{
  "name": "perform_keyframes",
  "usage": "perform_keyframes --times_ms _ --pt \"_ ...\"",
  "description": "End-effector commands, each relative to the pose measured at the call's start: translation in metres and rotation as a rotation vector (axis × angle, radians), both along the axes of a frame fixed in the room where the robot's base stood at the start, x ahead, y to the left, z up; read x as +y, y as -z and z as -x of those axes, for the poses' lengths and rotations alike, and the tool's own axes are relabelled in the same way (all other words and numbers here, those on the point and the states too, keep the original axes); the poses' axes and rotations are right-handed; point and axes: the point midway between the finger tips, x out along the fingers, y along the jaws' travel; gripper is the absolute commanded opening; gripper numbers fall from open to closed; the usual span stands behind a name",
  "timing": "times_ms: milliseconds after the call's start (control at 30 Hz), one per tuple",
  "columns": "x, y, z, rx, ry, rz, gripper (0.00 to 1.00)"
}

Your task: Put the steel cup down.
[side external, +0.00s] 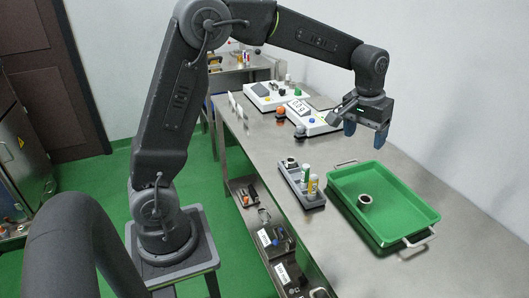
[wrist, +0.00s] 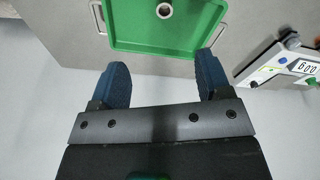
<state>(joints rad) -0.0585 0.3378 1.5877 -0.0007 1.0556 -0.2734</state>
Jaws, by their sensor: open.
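The steel cup (side external: 365,199) stands in the green tray (side external: 413,212), toward the tray's left side in the side view. In the wrist view the cup (wrist: 164,10) shows at the top edge as a round rim with a dark inside, and it is partly cut off by the frame. My gripper (side external: 365,136) is up above the table, behind and above the far end of the tray in the side view. In the wrist view its two blue fingers (wrist: 162,82) are spread apart with nothing between them. The gripper is clear of the cup.
A grey rack (side external: 294,185) with small bottles and a dark-topped item stands left of the tray. White devices, one with a display (side external: 299,107), stand farther back on the steel table (side external: 250,140). The tray has raised walls and wire handles. A wall borders the table's right side.

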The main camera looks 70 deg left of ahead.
Motion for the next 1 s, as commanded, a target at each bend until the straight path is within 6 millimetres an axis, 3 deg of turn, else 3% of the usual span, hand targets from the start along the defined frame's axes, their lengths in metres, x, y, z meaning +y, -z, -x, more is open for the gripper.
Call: perform_keyframes --times_ms 33,100,300,500,600,800,1000 --pt "-0.004 -0.018 0.021 -0.029 0.023 -0.005 0.71" --pt "-0.007 -0.034 0.048 -0.064 0.056 -0.012 0.71" --pt "-0.017 -0.062 0.132 -0.160 0.153 -0.038 0.71" --pt "-0.024 -0.059 0.210 -0.252 0.241 -0.068 0.71" --pt "-0.026 -0.050 0.238 -0.287 0.277 -0.082 0.71" --pt "-0.027 -0.036 0.266 -0.325 0.315 -0.097 0.71" --pt "-0.028 -0.034 0.269 -0.327 0.320 -0.099 0.71"
